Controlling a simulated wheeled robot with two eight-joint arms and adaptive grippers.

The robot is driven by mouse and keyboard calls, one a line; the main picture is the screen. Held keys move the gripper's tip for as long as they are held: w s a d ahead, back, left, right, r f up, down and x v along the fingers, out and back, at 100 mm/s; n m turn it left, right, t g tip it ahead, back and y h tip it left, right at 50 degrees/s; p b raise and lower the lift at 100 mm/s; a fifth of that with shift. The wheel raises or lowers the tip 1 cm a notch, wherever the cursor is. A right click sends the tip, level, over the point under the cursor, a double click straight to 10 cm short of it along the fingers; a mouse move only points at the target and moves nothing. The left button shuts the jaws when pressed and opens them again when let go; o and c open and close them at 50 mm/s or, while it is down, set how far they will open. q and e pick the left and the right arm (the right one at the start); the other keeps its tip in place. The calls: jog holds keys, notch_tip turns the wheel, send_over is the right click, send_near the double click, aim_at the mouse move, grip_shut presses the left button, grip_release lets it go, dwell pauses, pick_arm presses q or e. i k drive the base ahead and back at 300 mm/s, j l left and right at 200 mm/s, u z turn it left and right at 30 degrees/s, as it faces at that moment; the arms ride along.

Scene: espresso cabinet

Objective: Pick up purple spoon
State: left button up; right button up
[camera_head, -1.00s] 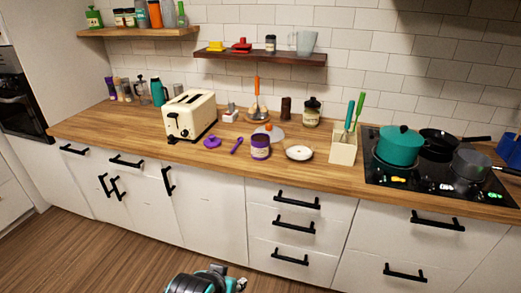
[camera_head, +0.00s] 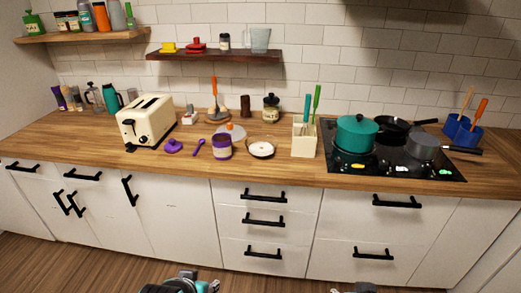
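The purple spoon (camera_head: 199,147) lies on the wooden counter (camera_head: 90,147). It is between a purple lid (camera_head: 173,146) on its left and a jar with a purple lid and base (camera_head: 221,147) on its right. Parts of my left arm show at the bottom edge, left of centre, and a small part of my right arm shows at the bottom edge, right of centre. Both are low and well short of the counter. No fingertips can be made out.
A cream toaster (camera_head: 146,122) stands behind and left of the spoon. A small white bowl (camera_head: 261,149) and a utensil holder (camera_head: 304,140) stand to the right. Further right is a black cooktop (camera_head: 400,168) with a teal pot (camera_head: 355,133). Drawers with black handles front the counter.

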aim_at(201, 141)
jog(key=i+j+z, duration=0.1)
jog(key=j, duration=0.25)
jog(key=i+j+z, duration=0.1)
jog(key=i+j, duration=0.15)
jog(key=j, duration=0.15)
jog(key=i+j+z, duration=0.1)
jog(key=j, duration=0.25)
jog(key=i+j+z, duration=0.1)
jog(key=j, duration=0.3)
jog(key=i, duration=0.1)
